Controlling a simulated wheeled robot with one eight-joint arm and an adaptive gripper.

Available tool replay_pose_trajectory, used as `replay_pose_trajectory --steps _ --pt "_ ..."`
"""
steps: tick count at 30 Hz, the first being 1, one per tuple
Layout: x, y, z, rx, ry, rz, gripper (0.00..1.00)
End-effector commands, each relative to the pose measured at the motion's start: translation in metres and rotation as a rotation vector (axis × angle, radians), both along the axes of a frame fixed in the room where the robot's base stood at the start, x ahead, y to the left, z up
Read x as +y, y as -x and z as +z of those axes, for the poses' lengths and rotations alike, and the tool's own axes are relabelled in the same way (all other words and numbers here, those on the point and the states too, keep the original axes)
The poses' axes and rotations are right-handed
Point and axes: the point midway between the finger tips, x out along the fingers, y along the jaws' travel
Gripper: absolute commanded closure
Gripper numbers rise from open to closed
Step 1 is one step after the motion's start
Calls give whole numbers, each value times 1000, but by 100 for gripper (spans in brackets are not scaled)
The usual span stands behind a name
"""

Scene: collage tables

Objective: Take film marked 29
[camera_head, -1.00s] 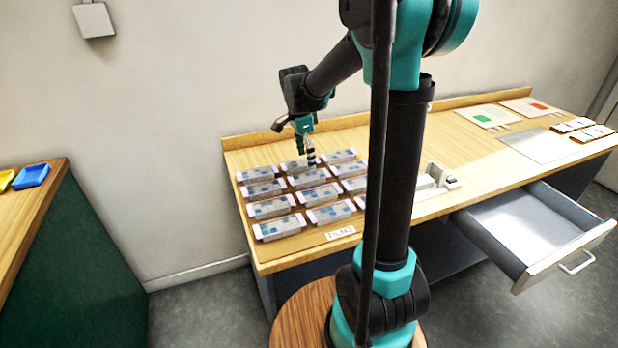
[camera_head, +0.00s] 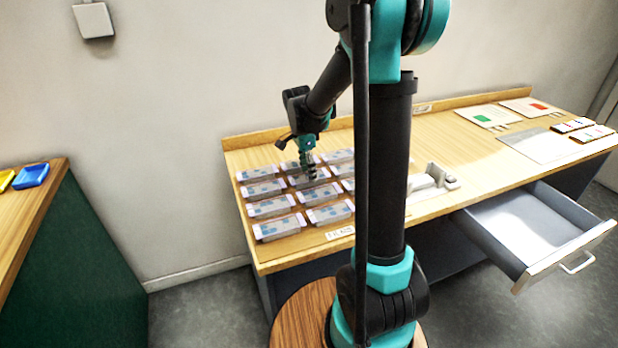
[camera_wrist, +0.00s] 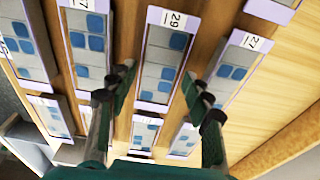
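The film marked 29 (camera_wrist: 161,62) is a pale strip with grey and blue squares and a white number label at its top end. It lies on the wooden table, in the middle of the wrist view. My gripper (camera_wrist: 158,80) is open, with one dark finger on each side of this film in the picture; I cannot tell how far above it they are. In the head view my gripper (camera_head: 308,168) points down over the back part of the film rows. Numbers are too small to read there, and the gripper hides part of the films beneath it.
A film marked 27 (camera_wrist: 236,68) lies close on the right, and another film (camera_wrist: 88,45) close on the left. Several more films fill the rows. A white device (camera_head: 436,178) stands right of them. An open drawer (camera_head: 530,232) juts out at the front right.

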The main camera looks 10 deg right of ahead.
Motion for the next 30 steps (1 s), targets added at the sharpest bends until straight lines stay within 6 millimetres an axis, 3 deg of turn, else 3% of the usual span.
replay_pose_trajectory --steps 6,19,23,30 --pt "0 0 0 0 0 0 77" --pt "0 0 11 0 0 0 77" --pt "0 0 27 0 0 0 77" --pt "0 0 77 0 0 0 77"
